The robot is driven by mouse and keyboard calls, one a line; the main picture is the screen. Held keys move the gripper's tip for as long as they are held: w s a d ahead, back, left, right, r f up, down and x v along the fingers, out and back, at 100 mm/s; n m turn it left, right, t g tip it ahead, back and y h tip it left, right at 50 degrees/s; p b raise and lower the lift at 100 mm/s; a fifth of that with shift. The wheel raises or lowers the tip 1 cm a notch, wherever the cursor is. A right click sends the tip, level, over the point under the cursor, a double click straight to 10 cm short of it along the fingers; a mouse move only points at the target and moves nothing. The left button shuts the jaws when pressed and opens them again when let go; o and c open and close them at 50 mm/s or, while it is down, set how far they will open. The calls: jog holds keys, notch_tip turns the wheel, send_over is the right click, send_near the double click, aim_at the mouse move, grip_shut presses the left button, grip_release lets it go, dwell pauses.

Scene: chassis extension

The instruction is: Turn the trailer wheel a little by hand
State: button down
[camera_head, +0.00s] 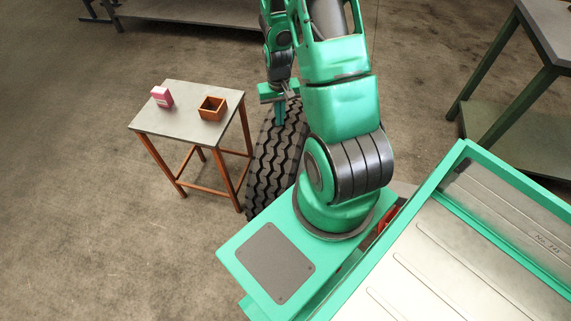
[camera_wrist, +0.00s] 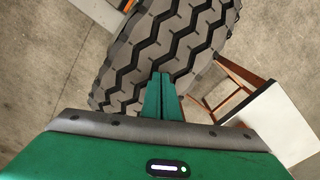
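The trailer wheel (camera_head: 273,165) stands upright on the floor, with a black, deeply grooved tyre. My gripper (camera_head: 280,120) is at the upper part of its tread, fingers pointing down. In the wrist view the tyre (camera_wrist: 140,50) fills the upper middle, and my gripper (camera_wrist: 162,78) shows two green fingers pressed together with nothing between them. The fingertips are at or very close to the tread; I cannot tell whether they touch. My arm hides part of the wheel's right side in the head view.
Left of the wheel, close by, is a small table (camera_head: 185,130) with orange legs. It holds an orange open box (camera_head: 212,108) and a pink box (camera_head: 161,96). A green-framed bench (camera_head: 515,130) stands at right. Floor at left is clear.

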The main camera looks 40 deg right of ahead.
aim_at(279, 131)
jog(key=shift+s+a+f, duration=0.2)
jog(key=shift+s+a, duration=0.35)
jog(key=shift+a, duration=0.05)
jog(key=shift+s+a+f, duration=0.2)
jog(key=shift+s+a, duration=0.3)
jog(key=shift+a, duration=0.05)
jog(key=shift+r, duration=0.1)
jog(key=shift+w+r, duration=0.1)
jog(key=shift+r, duration=0.05)
jog(key=shift+w+r, duration=0.35)
jog(key=shift+w, duration=0.4)
jog(key=shift+s+r, duration=0.2)
jog(key=shift+r, duration=0.3)
jog(key=shift+s+r, duration=0.15)
jog(key=shift+r, duration=0.3)
jog(key=shift+s+r, duration=0.1)
jog(key=shift+r, duration=1.3)
